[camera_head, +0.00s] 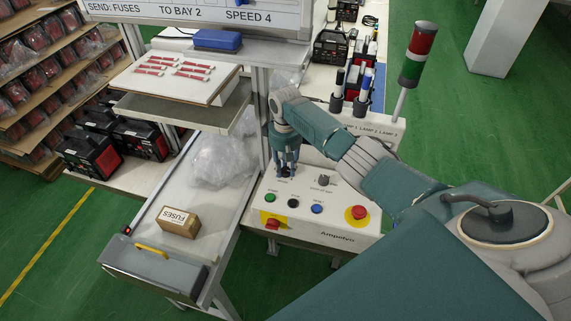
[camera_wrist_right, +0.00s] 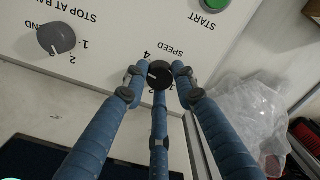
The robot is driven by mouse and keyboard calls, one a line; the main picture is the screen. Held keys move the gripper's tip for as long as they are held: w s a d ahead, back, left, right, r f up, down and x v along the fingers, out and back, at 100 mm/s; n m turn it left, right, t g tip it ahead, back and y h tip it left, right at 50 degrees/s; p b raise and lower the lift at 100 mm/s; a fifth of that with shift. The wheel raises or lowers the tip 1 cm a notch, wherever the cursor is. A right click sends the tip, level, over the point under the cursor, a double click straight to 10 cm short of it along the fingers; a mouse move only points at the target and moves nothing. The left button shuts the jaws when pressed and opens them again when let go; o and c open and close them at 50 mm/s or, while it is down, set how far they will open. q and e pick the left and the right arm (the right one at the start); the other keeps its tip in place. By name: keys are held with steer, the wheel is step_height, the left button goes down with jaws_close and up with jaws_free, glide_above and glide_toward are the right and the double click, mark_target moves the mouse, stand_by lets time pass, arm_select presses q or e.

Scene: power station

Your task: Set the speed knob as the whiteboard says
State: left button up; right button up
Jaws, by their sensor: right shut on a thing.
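The whiteboard (camera_head: 200,12) at the top of the head view reads "SEND: FUSES TO BAY 2 SPEED 4". My right gripper (camera_head: 287,170) reaches down to the control panel (camera_head: 330,216) at its upper left. In the right wrist view my right gripper (camera_wrist_right: 158,76) is shut around the black speed knob (camera_wrist_right: 159,72), with fingers on both sides and one below. The panel lettering is upside down there. A "4" shows at the knob's upper left; lower numbers are partly hidden by fingers. I cannot tell the pointer's setting surely. My left gripper is out of view.
A grey stop-at-bay knob (camera_wrist_right: 57,38) sits beside the speed knob. The panel also has a green start button (camera_wrist_right: 214,3) and a red emergency button (camera_head: 356,213). A signal lamp (camera_head: 416,55) stands behind. A fuses box (camera_head: 179,221) lies on the conveyor at left.

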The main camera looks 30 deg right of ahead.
mark_target(286, 170)
steer(key=shift+m, duration=2.1)
steer(key=shift+w, duration=0.1)
steer(key=o, duration=1.2)
steer(key=shift+c, duration=0.2)
step_height(286, 170, up, 8)
steer(key=shift+f, duration=0.2)
